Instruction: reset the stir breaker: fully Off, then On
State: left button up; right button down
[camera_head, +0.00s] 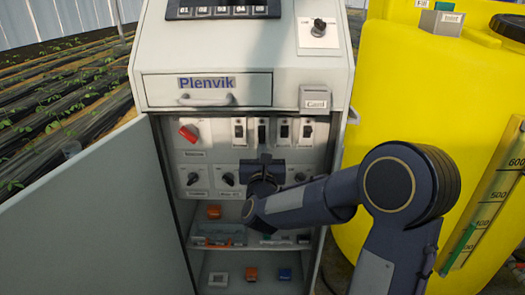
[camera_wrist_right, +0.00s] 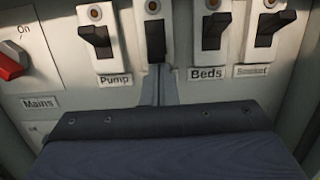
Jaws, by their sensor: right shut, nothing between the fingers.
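The row of breakers sits in the open cabinet. The second breaker (camera_head: 262,130) from the left has a black lever and also shows in the right wrist view (camera_wrist_right: 155,38). Its label is hidden behind my fingers, so I cannot read it as Stir. Its lever looks different in pose from its neighbours; On or Off cannot be read. My right gripper (camera_head: 263,156) is shut and empty, its fingertips (camera_wrist_right: 157,78) just below that lever; whether they touch it is unclear. My left gripper is out of view.
Neighbouring breakers are Pump (camera_wrist_right: 97,38), Beds (camera_wrist_right: 213,32) and Socket (camera_wrist_right: 270,30). A red Mains switch (camera_head: 188,133) is at left. Knobs (camera_head: 193,178) sit below. The cabinet door (camera_head: 100,215) stands open at left; a yellow tank (camera_head: 400,80) is at right.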

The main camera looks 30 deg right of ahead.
aim_at(262, 140)
jog(key=shift+s+a+r+g+y+p, duration=0.15)
jog(key=shift+r+g+y+p, duration=0.2)
jog(key=shift+g+p, duration=0.2)
jog(key=r+g+y+p, duration=0.1)
jog(key=p, duration=0.3)
jog(key=r+g+y+p, duration=0.1)
jog(key=g+p, duration=0.1)
jog(key=p, duration=0.2)
jog(key=r+g+y+p, duration=0.1)
jog(key=r+p, duration=0.1)
jog(key=p, duration=0.2)
jog(key=shift+s+a+g+p, duration=0.2)
jog(key=shift+s+g+p, duration=0.15)
jog(key=shift+s, duration=0.05)
jog(key=g+y+p, duration=0.1)
jog(key=g+p, duration=0.1)
jog(key=p, duration=0.2)
jog(key=shift+r, duration=0.2)
jog(key=shift+f, duration=0.4)
jog(key=shift+r, duration=0.1)
